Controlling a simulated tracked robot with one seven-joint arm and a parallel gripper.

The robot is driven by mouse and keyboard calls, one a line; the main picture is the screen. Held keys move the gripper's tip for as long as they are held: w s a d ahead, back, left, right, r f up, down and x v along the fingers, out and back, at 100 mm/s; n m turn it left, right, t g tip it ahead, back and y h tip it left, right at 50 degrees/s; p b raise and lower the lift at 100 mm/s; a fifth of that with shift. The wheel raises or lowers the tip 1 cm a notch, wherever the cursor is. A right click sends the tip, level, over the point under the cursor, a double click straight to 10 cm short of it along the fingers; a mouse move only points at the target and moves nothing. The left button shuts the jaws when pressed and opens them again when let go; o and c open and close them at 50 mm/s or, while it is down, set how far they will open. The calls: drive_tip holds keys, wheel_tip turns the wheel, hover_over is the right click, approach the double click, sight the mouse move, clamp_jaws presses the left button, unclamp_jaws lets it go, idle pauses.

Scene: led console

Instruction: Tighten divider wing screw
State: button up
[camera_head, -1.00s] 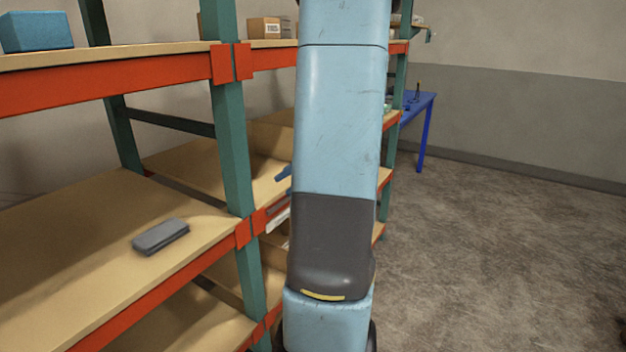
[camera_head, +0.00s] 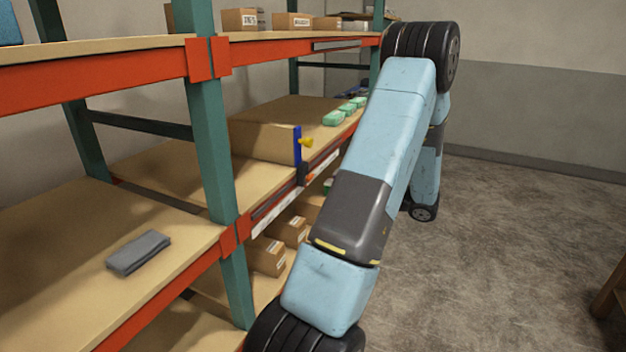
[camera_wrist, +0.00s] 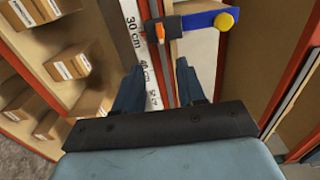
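A tan divider panel (camera_head: 262,142) stands upright on the middle shelf, with a blue front strip (camera_head: 297,146) and a round yellow knob (camera_head: 307,142). Below it, a black clamp block (camera_head: 303,174) sits at the shelf's front edge. In the wrist view the blue strip (camera_wrist: 200,20), yellow knob (camera_wrist: 224,21) and black block (camera_wrist: 177,27) show, with a small orange piece (camera_wrist: 160,32) on the block. I cannot tell whether the knob or the orange piece is the wing screw. My gripper (camera_wrist: 158,75) is open and empty, its fingers apart, short of the block. It is not discernible in the head view.
A ruler strip (camera_wrist: 136,30) with centimetre marks runs along the shelf front. Cardboard boxes (camera_head: 267,256) stand on the lower shelf. A grey folded item (camera_head: 139,253) lies on the near shelf. A green upright post (camera_head: 213,150) stands left of the divider. The floor at right is mostly clear.

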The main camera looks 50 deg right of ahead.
sight(312, 179)
drive_tip(key=x, duration=1.3)
drive_tip(key=shift+w+a, duration=0.1)
drive_tip(key=shift+a, duration=0.15)
drive_tip(key=shift+c, duration=0.2)
clamp_jaws()
